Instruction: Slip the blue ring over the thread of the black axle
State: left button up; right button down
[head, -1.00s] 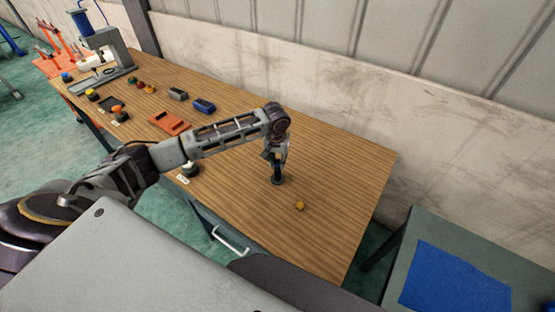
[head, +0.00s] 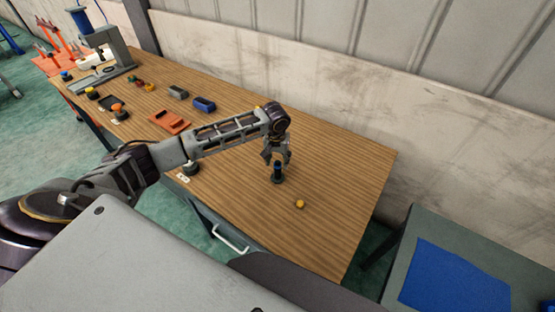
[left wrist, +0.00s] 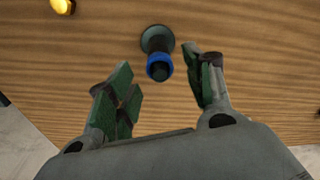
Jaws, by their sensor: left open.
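The black axle (head: 277,179) stands upright on the wooden table on a round dark base. The blue ring (head: 278,166) sits around its upper part. In the left wrist view the ring (left wrist: 159,61) encircles the axle just below its dark tip (left wrist: 159,71), and the axle's base (left wrist: 157,37) shows beyond. My left gripper (head: 277,159) is open and empty, just above the axle. In the left wrist view its fingers (left wrist: 158,76) are spread to either side of the axle top, apart from the ring. My right gripper is not in view.
A small yellow part (head: 300,204) lies to the right of the axle. An orange tray (head: 169,121), a blue block (head: 204,104) and a grey block (head: 178,92) lie farther left. A grey press stand (head: 118,55) is at the far end. The right tabletop is mostly clear.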

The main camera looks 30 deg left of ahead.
pick_arm(q)
jog(key=shift+r, duration=0.15)
notch_tip(320, 180, up, 12)
jog(key=s, duration=0.1)
jog(key=shift+s+d+f, duration=0.15)
jog(key=shift+s+f, duration=0.05)
dwell(0.5)
jog(key=shift+s, duration=0.1)
dwell(0.5)
